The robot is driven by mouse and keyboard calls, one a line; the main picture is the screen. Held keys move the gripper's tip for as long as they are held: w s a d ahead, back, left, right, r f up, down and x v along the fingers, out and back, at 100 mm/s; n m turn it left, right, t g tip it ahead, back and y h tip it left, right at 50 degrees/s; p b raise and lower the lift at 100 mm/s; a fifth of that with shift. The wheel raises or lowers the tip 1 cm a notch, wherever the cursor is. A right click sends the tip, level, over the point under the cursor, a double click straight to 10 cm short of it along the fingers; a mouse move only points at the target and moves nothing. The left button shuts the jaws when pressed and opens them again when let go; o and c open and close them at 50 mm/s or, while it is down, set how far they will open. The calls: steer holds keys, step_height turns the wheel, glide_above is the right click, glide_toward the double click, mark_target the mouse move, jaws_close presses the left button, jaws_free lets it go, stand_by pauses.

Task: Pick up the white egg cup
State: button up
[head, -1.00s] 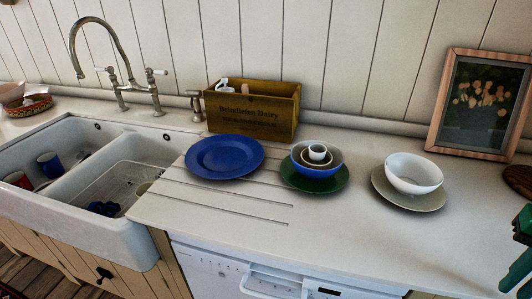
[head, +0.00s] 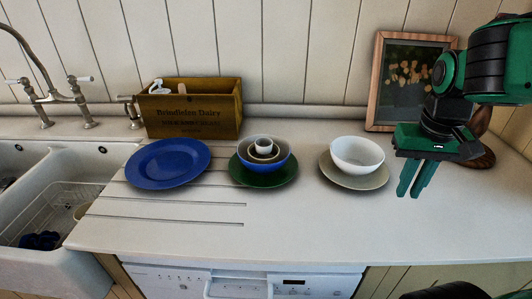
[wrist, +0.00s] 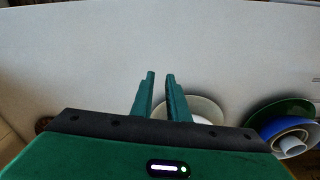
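The white egg cup (head: 263,146) stands inside nested bowls, a brown-rimmed one within a blue bowl (head: 251,162), on a green plate (head: 265,183) on the worktop. In the wrist view the egg cup (wrist: 291,146) shows at the lower right, inside the bowls. My gripper (head: 415,192) is to the right of the egg cup, past the white bowl, above the worktop. Its two green fingers point down with a narrow gap between them and nothing in it. In the wrist view the fingers (wrist: 161,75) are also apart and empty.
A white bowl (head: 357,153) on a beige plate (head: 352,184) stands between my gripper and the egg cup. A blue plate (head: 167,163), a wooden box (head: 190,108) and a sink are further left. A framed picture (head: 405,82) leans behind. The front worktop is clear.

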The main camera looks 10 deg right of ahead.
steer(key=w+a+r+n+t, duration=0.1)
steer(key=w+a+r+n, duration=0.15)
steer(key=w+a, duration=0.45)
steer(key=n+t+y, duration=0.1)
steer(key=n+t, duration=0.2)
steer(key=n, duration=0.2)
glide_toward(257, 150)
steer(key=shift+w+x, duration=0.2)
steer(key=shift+x, duration=1.55)
steer(key=shift+w+x, duration=0.15)
steer(key=shift+x, duration=1.65)
steer(key=shift+d+r, duration=0.1)
steer(key=shift+r, duration=0.1)
jaws_close()
